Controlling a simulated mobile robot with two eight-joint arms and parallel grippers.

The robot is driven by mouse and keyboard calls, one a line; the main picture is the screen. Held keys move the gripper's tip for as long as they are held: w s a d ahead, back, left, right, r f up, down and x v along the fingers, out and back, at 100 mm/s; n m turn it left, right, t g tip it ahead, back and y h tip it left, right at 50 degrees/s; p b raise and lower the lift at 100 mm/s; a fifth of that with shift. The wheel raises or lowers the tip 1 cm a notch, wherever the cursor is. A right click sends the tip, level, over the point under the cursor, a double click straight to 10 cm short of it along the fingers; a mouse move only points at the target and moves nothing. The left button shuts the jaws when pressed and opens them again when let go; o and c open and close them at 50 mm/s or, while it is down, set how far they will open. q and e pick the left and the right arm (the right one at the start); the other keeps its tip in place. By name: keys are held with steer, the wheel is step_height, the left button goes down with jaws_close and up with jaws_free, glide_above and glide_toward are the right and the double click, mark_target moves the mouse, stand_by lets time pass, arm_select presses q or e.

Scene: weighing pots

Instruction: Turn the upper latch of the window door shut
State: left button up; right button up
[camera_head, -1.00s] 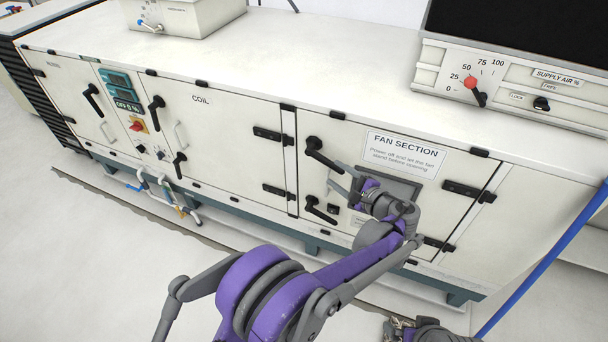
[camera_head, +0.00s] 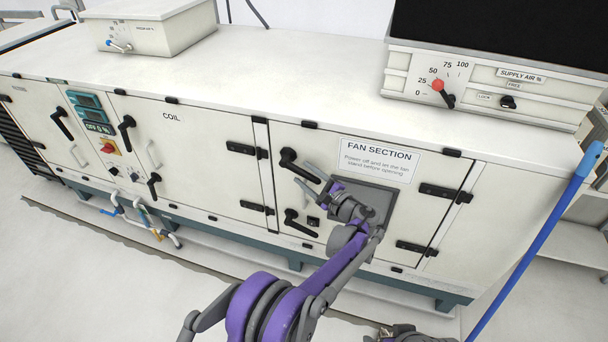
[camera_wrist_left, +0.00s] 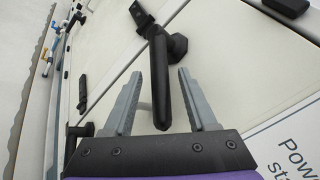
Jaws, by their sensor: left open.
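The window door (camera_head: 331,235) is the fan section door, with a grey window panel (camera_head: 379,200) partly behind my arm. Its upper latch (camera_head: 298,163) is a black lever handle slanting down to the right. A similar lower latch (camera_head: 300,222) sits below it. My left gripper (camera_head: 308,180) is open at the upper latch's free end. In the left wrist view the upper latch (camera_wrist_left: 160,85) lies between the two spread grey fingers of the left gripper (camera_wrist_left: 159,73), with a gap on each side. My right gripper does not show clearly.
The coil door (camera_head: 205,150) is to the left, with its own black handles. Hinges (camera_head: 445,193) line the window door's right side. A control box (camera_head: 485,85) stands on the cabinet top. A blue pole (camera_head: 535,240) leans at the right.

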arm_select(q)
steer(key=shift+w+a, duration=0.3)
steer(key=shift+w, duration=0.1)
jaws_close()
stand_by(1.3)
